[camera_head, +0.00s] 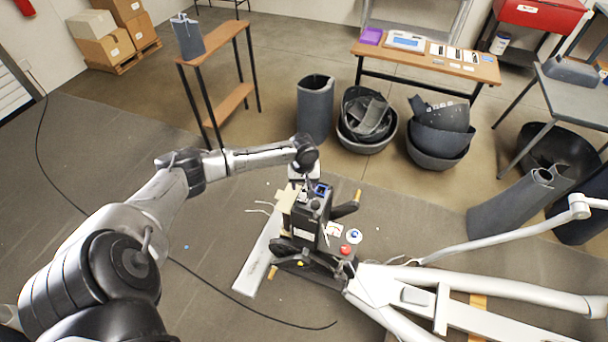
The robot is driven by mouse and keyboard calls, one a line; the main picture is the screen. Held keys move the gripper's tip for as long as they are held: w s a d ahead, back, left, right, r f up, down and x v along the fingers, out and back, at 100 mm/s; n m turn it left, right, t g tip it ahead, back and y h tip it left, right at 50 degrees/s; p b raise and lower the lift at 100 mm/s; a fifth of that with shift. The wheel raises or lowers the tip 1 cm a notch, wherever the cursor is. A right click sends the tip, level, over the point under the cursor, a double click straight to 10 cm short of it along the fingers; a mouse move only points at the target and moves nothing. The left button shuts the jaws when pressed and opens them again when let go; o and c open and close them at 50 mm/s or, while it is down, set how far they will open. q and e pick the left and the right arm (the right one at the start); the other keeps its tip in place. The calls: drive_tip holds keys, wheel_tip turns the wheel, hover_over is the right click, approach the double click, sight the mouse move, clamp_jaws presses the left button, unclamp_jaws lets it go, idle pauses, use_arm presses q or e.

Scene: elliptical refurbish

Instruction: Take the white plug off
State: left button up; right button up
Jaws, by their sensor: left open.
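The elliptical machine's opened dark drive unit (305,222) stands on the floor at the middle of the view. Its top carries small pale and blue parts. A white plug cannot be picked out for certain among the small pale parts there. My left arm reaches in from the left, and my left gripper (300,181) points down over the top of the unit. It is open; its fingertips are small and partly merge with the parts below, so I cannot tell whether they touch anything. My right gripper is out of view.
A red knob (345,249) and loose white wires (259,208) are beside the unit. The machine's white frame (480,285) stretches right. A black cable crosses the floor at left. A wooden-topped table (478,72) and dark bins (316,108) stand behind.

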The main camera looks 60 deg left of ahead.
sight(304, 188)
use_arm(q)
drive_tip(key=shift+f, duration=2.45)
clamp_jaws()
